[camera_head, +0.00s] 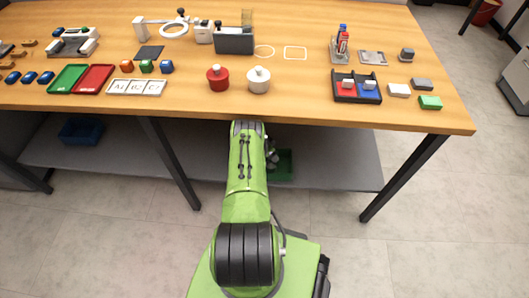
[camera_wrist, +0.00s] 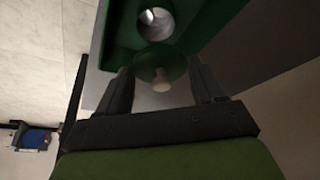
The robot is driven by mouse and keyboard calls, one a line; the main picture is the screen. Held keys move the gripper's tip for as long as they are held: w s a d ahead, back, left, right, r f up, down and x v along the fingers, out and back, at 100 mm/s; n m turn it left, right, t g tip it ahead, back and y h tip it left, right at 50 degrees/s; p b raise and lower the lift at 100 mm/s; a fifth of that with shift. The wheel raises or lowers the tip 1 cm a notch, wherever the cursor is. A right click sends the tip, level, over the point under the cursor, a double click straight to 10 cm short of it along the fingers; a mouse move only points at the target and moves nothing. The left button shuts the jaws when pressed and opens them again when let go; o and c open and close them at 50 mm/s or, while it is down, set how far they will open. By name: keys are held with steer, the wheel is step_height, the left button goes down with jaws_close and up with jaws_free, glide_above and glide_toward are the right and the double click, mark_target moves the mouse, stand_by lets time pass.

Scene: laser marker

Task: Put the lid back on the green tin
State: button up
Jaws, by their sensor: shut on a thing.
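In the wrist view my gripper (camera_wrist: 161,82) is shut on a round dark green lid (camera_wrist: 150,62) with a pale knob (camera_wrist: 162,78); the fingers stand on either side of it. Just beyond the lid is an open round tin (camera_wrist: 155,22) with a pale inside, within a green bin; its outer wall is dark and hard to tell from the bin. A gap or contact between lid and tin cannot be told. In the head view my arm reaches below the table's front edge, and the gripper's fingers, lid and tin are hidden or too small to tell.
The green bin (camera_head: 285,166) stands on the grey lower shelf (camera_head: 335,170) under the wooden table (camera_head: 300,108). A blue bin (camera_head: 80,130) is at the shelf's left. A red tin (camera_head: 218,80) and a white tin (camera_head: 258,82) stand on the table above. Table legs flank the arm.

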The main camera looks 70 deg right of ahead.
step_height(320, 180, down, 4)
steer(key=b, duration=0.3)
steer(key=shift+f, duration=1.1)
steer(key=shift+a+f, duration=0.1)
steer(key=shift+f, duration=0.05)
stand_by(0.9)
steer(key=o, duration=1.1)
steer(key=shift+o, duration=0.2)
steer(key=shift+r+p, duration=3.2)
steer(key=shift+r, duration=0.35)
